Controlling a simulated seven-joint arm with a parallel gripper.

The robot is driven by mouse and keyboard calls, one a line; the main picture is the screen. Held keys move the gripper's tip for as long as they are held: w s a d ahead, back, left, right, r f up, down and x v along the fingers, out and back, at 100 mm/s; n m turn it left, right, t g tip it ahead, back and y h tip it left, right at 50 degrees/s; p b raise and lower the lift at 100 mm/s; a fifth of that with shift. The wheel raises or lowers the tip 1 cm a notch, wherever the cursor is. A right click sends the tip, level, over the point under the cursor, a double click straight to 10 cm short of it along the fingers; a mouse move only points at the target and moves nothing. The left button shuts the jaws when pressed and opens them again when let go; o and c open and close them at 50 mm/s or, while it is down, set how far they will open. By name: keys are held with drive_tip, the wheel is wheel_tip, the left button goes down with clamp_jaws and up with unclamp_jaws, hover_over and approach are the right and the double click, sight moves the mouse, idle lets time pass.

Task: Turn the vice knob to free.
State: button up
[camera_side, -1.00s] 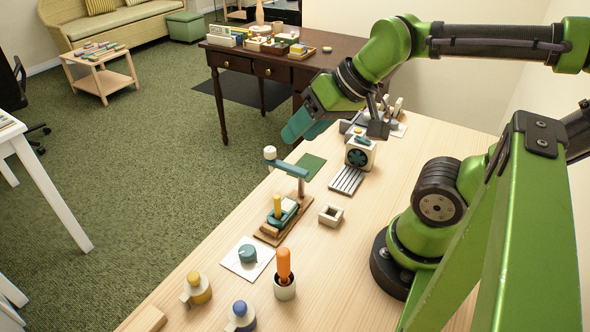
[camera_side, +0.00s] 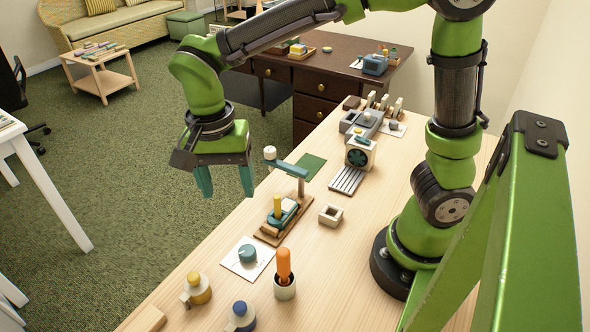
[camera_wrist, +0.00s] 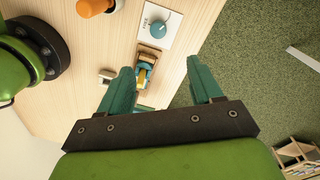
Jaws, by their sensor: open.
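A round teal knob (camera_side: 247,253) with a pointer mark sits on a white plate (camera_side: 233,262) on the wooden bench. It also shows at the top of the wrist view (camera_wrist: 160,28). Behind it, a small press-like stand (camera_side: 287,170) with a teal arm rises from a wooden base. A teal vice-like block (camera_side: 289,213) and a yellow peg (camera_side: 277,205) are on that base. My gripper (camera_side: 226,190) is open and empty, pointing down, high and left of the stand.
An orange-handled tool (camera_side: 284,265) stands in a cup right of the knob. Yellow-topped (camera_side: 196,289) and blue-topped (camera_side: 241,316) pieces are in front. A hollow square block (camera_side: 330,215) and a fan block (camera_side: 360,153) are to the right and behind.

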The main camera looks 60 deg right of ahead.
sight(246, 250)
drive_tip(key=shift+m, duration=0.3)
drive_tip(key=f, duration=1.1)
drive_tip(key=s+f, duration=0.1)
drive_tip(key=f, duration=0.5)
drive_tip(key=shift+d, duration=0.25)
drive_tip(key=c, duration=1.1)
drive_tip(key=shift+o, duration=0.2)
